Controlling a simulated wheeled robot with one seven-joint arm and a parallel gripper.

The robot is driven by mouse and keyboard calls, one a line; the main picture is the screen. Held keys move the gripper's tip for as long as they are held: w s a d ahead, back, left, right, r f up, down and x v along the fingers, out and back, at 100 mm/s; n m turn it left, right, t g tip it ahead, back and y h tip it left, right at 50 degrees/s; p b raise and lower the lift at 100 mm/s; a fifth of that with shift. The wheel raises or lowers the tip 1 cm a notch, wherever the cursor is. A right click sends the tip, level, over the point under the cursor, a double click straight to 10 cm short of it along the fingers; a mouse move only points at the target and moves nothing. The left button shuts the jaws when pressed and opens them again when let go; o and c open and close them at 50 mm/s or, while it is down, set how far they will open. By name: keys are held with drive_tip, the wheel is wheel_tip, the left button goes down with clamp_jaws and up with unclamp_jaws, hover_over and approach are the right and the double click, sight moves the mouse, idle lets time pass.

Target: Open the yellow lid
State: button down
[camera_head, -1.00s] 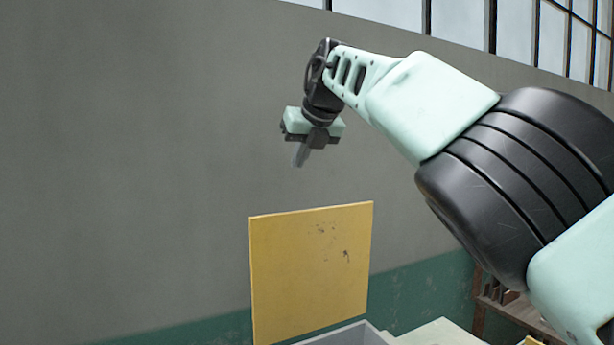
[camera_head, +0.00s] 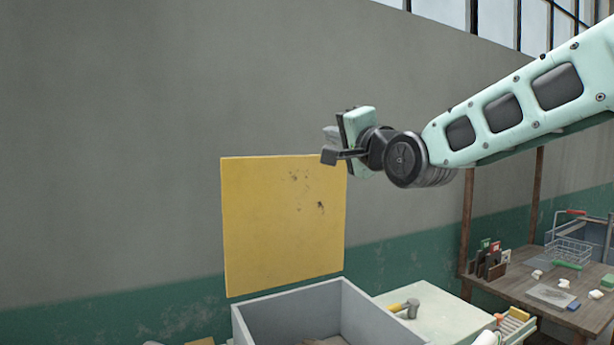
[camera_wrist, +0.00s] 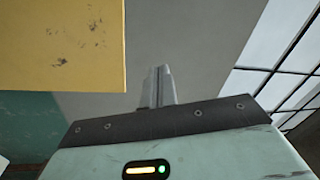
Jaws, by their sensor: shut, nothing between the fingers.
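The yellow lid (camera_head: 280,225) stands upright above the back edge of a grey box (camera_head: 375,316), against the grey wall, with a few dark smudges near its upper right. The box below it is open at the top, with something brownish at its bottom. My gripper (camera_head: 328,147) is shut and empty, near the lid's top right corner in the head view and apart from the box. In the wrist view, my shut fingers (camera_wrist: 159,87) point at the wall, and the lid (camera_wrist: 62,45) fills the upper left. I cannot tell whether the gripper touches the lid.
A pale worktop (camera_head: 450,313) with a hammer (camera_head: 405,308) lies right of the box. A wooden bench (camera_head: 540,287) at the far right holds a wire basket (camera_head: 569,251) and small items. The space left of the lid is clear.

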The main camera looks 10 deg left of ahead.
drive_tip(key=s+f+m+g+h, duration=0.1)
drive_tip(key=s+f+m, duration=0.3)
drive_tip(key=s+f, duration=0.1)
drive_tip(key=p, duration=0.7)
approach(296, 157)
drive_tip(key=w+a, duration=0.4)
drive_tip(key=shift+w+a+r, duration=0.35)
drive_tip(key=shift+w+a, duration=0.1)
drive_tip(key=shift+a, duration=0.05)
drive_tip(key=w+a+p, duration=0.1)
drive_tip(key=p, duration=0.1)
drive_tip(key=w+a+g+h+p, duration=0.1)
drive_tip(key=w+p, duration=0.1)
drive_tip(key=w+a+g+p, duration=0.1)
drive_tip(key=w+p, duration=0.1)
drive_tip(key=shift+a+r, duration=0.1)
drive_tip(key=shift+a, duration=0.05)
